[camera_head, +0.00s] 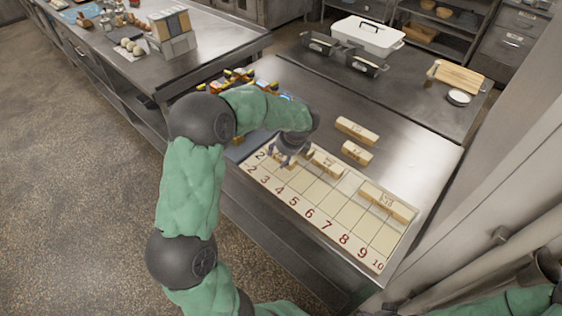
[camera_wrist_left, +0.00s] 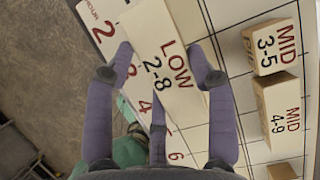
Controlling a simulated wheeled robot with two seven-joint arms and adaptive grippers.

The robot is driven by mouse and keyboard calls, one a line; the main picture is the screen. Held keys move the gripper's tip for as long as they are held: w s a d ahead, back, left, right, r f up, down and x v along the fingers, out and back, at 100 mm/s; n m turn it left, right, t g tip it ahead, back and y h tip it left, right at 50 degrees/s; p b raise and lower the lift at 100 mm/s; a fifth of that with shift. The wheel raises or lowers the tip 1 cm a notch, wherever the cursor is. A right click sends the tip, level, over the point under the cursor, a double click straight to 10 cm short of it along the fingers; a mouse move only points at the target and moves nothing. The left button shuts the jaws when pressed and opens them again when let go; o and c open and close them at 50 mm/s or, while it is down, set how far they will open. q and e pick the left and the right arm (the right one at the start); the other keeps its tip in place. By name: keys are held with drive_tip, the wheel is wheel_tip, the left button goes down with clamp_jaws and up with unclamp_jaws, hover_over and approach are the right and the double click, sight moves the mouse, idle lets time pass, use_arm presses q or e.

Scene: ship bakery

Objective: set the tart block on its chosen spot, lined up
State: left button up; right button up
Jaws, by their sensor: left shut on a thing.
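My left gripper (camera_head: 288,154) is over the upper left end of a pale number board (camera_head: 322,228) on the steel table. In the left wrist view its fingers (camera_wrist_left: 165,72) are shut on a pale wooden block marked LOW 2-8 (camera_wrist_left: 166,60). I cannot tell whether this block touches the board. Blocks marked MID 3-5 (camera_wrist_left: 268,45) and MID 4-9 (camera_wrist_left: 278,110) lie beside it in the left wrist view. No label that I can read says tart. In the head view a block (camera_head: 325,163) and a longer block (camera_head: 388,201) lie on the board. My right gripper is out of view.
Two wooden blocks (camera_head: 357,130) (camera_head: 357,152) lie on the table behind the board. A wall edges the right side.

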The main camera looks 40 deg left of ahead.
sight(281, 161)
use_arm(q)
drive_tip(key=f, duration=0.1)
drive_tip(key=f+b, duration=0.2)
drive_tip(key=shift+w+a+f, duration=0.2)
drive_tip(key=shift+a+f, duration=0.05)
drive_tip(key=shift+d+b, duration=0.2)
drive_tip(key=shift+b, duration=0.15)
drive_tip(key=shift+a, duration=0.1)
drive_tip(key=shift+f, duration=0.1)
drive_tip(key=shift+f, duration=0.1)
drive_tip(key=o, duration=1.2)
